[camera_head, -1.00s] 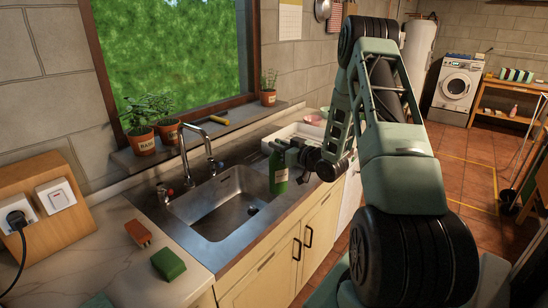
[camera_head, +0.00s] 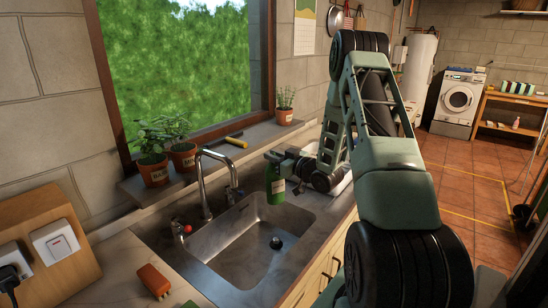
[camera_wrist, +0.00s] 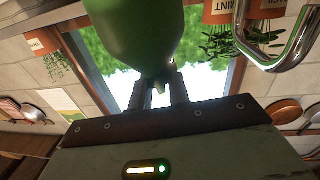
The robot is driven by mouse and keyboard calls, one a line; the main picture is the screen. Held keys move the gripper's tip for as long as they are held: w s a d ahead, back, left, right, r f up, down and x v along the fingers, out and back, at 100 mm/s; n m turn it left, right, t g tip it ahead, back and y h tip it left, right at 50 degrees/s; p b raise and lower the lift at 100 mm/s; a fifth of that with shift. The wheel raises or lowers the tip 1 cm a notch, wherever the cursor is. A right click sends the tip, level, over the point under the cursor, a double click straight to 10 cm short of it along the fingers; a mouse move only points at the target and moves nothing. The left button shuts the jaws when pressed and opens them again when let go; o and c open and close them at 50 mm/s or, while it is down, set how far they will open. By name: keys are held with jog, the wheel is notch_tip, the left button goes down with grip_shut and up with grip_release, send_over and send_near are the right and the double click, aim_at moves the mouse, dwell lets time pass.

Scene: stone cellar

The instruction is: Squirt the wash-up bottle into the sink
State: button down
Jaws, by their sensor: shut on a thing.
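The green wash-up bottle (camera_head: 275,184) with a pale label is upright near the far right end of the metal sink (camera_head: 235,252). My gripper (camera_head: 275,158) is shut on its upper part. I cannot tell if the bottle hangs over the basin or over the rim behind it. In the wrist view the bottle (camera_wrist: 135,30) fills the top middle, its narrow end between the fingers of my gripper (camera_wrist: 163,88). The sink basin is empty apart from its dark drain.
The curved tap (camera_head: 202,180) stands at the sink's back, left of the bottle.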

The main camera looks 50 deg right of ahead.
aim_at(281, 201)
jog(key=shift+d+f+n+b, duration=0.2)
jog(key=shift+f+n+b, duration=2.15)
jog(key=shift+f+n, duration=0.15)
jog(key=shift+d+f+n+b, duration=0.2)
jog(key=shift+f+n+b, duration=2.15)
jog(key=shift+n, duration=0.25)
jog(key=shift+f+n+b, duration=2.4)
jog(key=shift+f, duration=0.75)
jog(key=shift+f+b, duration=0.2)
jog(key=shift+b, duration=0.2)
jog(key=shift+f+n+b, duration=0.5)
jog(key=shift+f+b, duration=0.05)
jog(key=shift+b, duration=0.3)
jog(key=shift+f+n+b, duration=0.4)
jog(key=shift+f+b, duration=0.3)
jog(key=shift+b, duration=0.4)
jog(key=shift+f+b, duration=0.3)
jog(key=shift+b, duration=0.2)
